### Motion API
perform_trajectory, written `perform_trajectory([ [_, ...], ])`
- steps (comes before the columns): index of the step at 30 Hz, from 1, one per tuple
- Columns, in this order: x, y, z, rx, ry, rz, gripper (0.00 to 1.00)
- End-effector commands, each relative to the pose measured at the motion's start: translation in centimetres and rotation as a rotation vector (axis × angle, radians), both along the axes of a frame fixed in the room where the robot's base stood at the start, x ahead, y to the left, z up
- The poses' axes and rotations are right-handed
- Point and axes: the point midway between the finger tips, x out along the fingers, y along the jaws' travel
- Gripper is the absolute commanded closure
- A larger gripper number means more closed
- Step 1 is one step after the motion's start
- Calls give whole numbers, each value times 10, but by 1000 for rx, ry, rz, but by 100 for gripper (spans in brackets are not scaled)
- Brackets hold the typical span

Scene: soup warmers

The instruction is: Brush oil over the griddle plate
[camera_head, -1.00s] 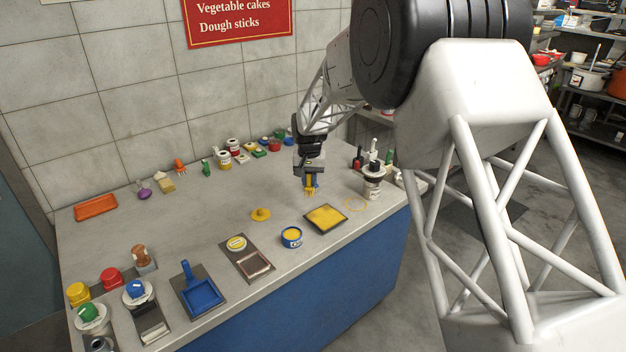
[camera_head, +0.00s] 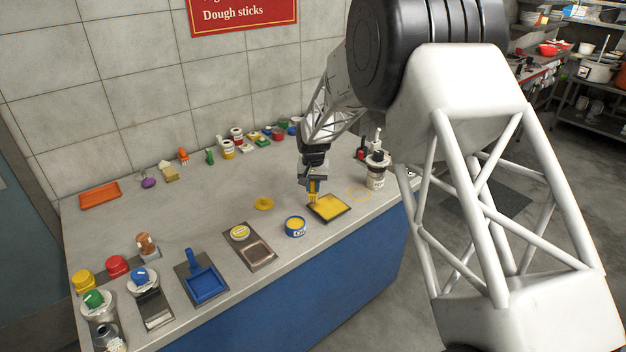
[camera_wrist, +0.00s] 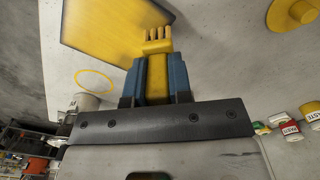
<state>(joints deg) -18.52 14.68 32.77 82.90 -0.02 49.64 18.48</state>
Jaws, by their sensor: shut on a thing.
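The griddle plate (camera_head: 331,207) is a dark-edged square with a yellow top, near the counter's front edge. It also shows in the wrist view (camera_wrist: 112,22). My gripper (camera_head: 313,187) is shut on the yellow brush (camera_wrist: 157,68), its blue fingers on both sides of the handle. The bristles reach the plate's left part in the head view; whether they touch it I cannot tell. A blue oil tub (camera_head: 295,227) with yellow contents stands just left of the plate.
A yellow lid (camera_head: 264,204) lies behind the tub. A yellow ring (camera_head: 358,194) is on the counter right of the plate, and a white container (camera_head: 377,170) stands beyond it. Trays and warmers, such as the blue pan (camera_head: 204,284), line the front left. The middle counter is clear.

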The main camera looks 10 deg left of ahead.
Motion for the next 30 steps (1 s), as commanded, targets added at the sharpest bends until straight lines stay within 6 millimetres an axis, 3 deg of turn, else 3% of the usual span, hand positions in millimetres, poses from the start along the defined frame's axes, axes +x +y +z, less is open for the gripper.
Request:
perform_trajectory([
  [2,0,0,-10,-1,1,0,100],
  [15,-29,-29,-13,0,1,0,100],
  [19,-19,-38,-11,0,0,-2,100],
  [30,4,-13,-13,0,1,1,100],
])
